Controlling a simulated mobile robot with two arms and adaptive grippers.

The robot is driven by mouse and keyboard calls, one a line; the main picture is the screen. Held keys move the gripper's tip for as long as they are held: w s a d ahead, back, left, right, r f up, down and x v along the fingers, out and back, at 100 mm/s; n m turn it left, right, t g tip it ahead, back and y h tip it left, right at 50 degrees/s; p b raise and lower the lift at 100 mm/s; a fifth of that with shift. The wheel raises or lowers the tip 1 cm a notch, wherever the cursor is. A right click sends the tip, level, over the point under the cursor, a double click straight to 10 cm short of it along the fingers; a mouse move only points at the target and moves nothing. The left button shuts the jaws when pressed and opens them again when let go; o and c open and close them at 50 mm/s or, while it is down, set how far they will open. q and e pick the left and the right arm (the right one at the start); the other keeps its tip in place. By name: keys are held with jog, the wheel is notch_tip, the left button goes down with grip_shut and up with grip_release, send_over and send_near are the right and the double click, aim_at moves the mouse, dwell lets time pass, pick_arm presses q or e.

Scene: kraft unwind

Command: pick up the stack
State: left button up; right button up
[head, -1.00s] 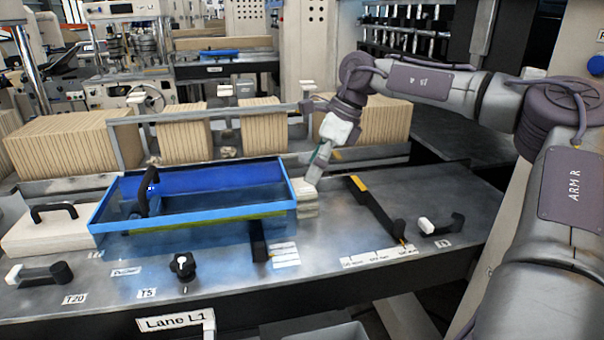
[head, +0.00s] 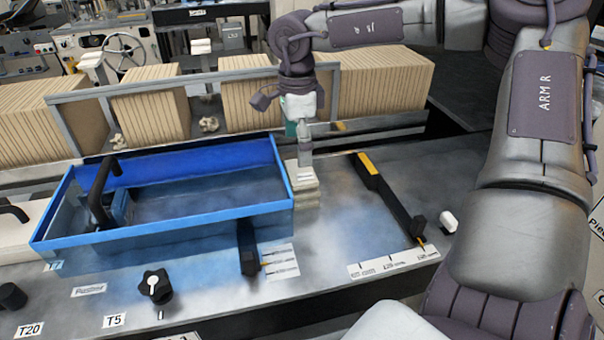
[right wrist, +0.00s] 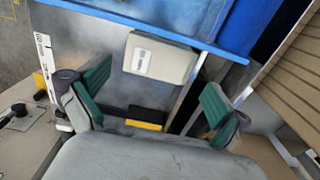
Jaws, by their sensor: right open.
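The stack (head: 305,190) is a small pile of flat cream pieces on the metal table, just right of the blue tray (head: 165,228). In the right wrist view the stack (right wrist: 160,58) shows a white label on its top. My right gripper (head: 305,165) points down over the stack in the head view and hides part of it. In the right wrist view my right gripper (right wrist: 150,92) has its two green-padded fingers wide apart with nothing between them. The stack lies ahead of the fingertips. My left gripper is not in view.
A black bar with a yellow end (head: 385,195) lies to the right of the stack. A black stop (head: 248,248) stands at the tray's front. Rows of brown cartons (head: 255,100) stand behind a grey rail. The table between stack and bar is clear.

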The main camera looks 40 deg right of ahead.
aim_at(296, 169)
jog(key=shift+w+f, duration=0.1)
jog(key=shift+f, duration=0.55)
notch_tip(296, 169, down, 4)
jog(key=shift+w+f+p, duration=0.1)
jog(key=shift+f+p, duration=0.05)
jog(key=shift+p, duration=1.1)
jog(key=shift+f, duration=0.35)
jog(key=shift+c, duration=0.7)
jog(key=c, duration=0.7)
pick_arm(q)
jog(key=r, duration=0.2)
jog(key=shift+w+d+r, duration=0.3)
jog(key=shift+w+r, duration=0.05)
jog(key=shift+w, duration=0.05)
pick_arm(e)
jog(key=shift+o, duration=0.2)
jog(key=shift+r, duration=0.1)
